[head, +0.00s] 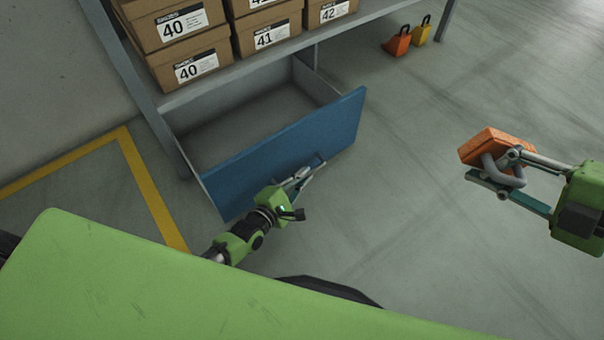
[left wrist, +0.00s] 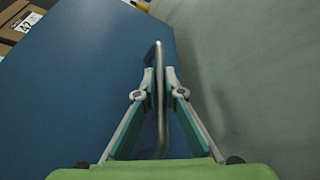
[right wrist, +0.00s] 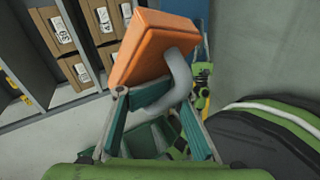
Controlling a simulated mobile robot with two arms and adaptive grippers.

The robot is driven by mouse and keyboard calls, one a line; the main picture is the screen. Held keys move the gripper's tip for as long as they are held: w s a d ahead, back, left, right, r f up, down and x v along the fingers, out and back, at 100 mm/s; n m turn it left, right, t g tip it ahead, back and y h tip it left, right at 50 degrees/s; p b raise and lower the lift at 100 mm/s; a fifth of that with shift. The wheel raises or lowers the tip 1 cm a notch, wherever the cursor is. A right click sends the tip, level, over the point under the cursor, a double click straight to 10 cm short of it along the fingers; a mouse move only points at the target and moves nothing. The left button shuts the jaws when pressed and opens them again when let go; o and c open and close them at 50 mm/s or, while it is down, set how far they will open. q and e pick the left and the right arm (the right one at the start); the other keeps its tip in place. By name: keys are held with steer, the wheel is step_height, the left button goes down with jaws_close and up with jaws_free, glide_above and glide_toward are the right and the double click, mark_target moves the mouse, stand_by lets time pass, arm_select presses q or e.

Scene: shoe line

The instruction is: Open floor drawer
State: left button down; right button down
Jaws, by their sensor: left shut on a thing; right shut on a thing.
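The floor drawer has a blue front (head: 235,176) and is pulled out below the shelf, its grey inside (head: 245,115) looking empty. My left gripper (head: 312,170) is at the drawer front, shut on its metal handle; the handle (left wrist: 159,100) runs between the fingers in the left wrist view. My right gripper (head: 492,176) is shut on the grey shackle of an orange padlock-like block (head: 497,146) and holds it up, away from the drawer. The block (right wrist: 152,47) also shows in the right wrist view, tilted.
A shelf (head: 270,63) above the drawer carries several shoe boxes (head: 187,69). An orange padlock (head: 397,42) and a yellow padlock (head: 422,31) stand on the floor at the back. A yellow floor line (head: 148,190) runs left of the drawer. Floor to the right is clear.

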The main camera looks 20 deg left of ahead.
stand_by(0.3)
arm_select(q)
steer(key=c, duration=2.1)
jaws_free()
steer(key=shift+c, duration=0.2)
steer(key=v, duration=1.2)
